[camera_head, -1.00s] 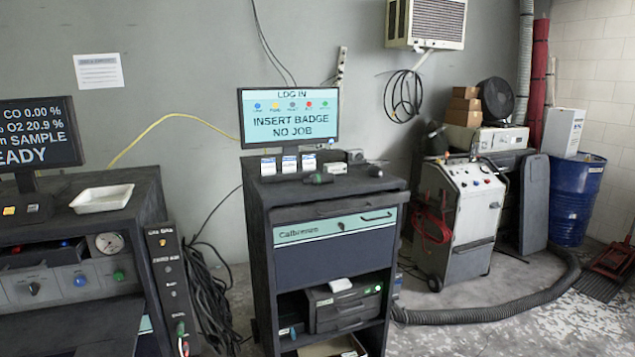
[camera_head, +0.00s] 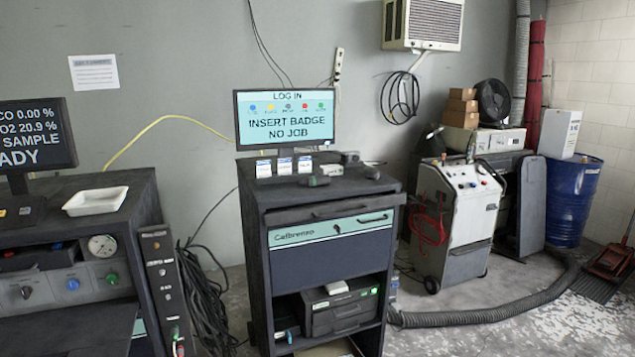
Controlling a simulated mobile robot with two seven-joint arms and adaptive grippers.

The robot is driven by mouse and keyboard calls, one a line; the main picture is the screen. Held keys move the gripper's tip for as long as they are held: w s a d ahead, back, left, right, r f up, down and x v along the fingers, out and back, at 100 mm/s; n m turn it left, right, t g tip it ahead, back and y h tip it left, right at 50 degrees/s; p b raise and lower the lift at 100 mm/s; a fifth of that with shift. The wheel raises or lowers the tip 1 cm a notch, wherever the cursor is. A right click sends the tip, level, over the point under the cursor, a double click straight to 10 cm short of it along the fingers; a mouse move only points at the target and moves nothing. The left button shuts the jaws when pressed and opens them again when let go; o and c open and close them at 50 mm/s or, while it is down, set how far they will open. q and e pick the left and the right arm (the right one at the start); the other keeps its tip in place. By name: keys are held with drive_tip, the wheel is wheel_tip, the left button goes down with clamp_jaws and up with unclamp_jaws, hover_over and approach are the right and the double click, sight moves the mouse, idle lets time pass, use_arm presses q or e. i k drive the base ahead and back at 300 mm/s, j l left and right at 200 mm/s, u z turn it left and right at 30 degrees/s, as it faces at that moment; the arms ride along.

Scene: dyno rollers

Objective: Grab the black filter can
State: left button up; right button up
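I cannot make out a clear black filter can. Small dark objects lie on top of the dark cabinet (camera_head: 330,260): a dark piece with a greenish end (camera_head: 313,181) near the front edge, and another dark piece (camera_head: 371,173) to its right. They are too small to tell if either is a can. Three small white-and-blue cards or boxes (camera_head: 284,166) stand below the monitor (camera_head: 285,119). Neither of my grippers is in view.
A console (camera_head: 100,235) with a white tray (camera_head: 95,201) stands at left. A white wheeled machine (camera_head: 470,215), a blue drum (camera_head: 573,200) and boxes (camera_head: 461,107) are at right. A thick hose (camera_head: 490,316) and loose cables (camera_head: 207,300) lie on the floor.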

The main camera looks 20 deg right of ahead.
sight(323, 180)
drive_tip(key=i+l, duration=0.15)
drive_tip(key=l, duration=0.25)
drive_tip(key=i+l, duration=0.1)
drive_tip(key=l, duration=0.25)
drive_tip(key=i+l, duration=0.15)
drive_tip(key=l, duration=0.25)
drive_tip(key=i+l, duration=0.15)
drive_tip(key=l, duration=0.25)
drive_tip(key=i+l+u, duration=0.1)
drive_tip(key=l, duration=0.3)
drive_tip(key=i+l, duration=0.15)
drive_tip(key=l, duration=0.25)
drive_tip(key=i+l, duration=0.1)
drive_tip(key=l, duration=0.3)
drive_tip(key=i+l, duration=0.15)
drive_tip(key=l, duration=0.2)
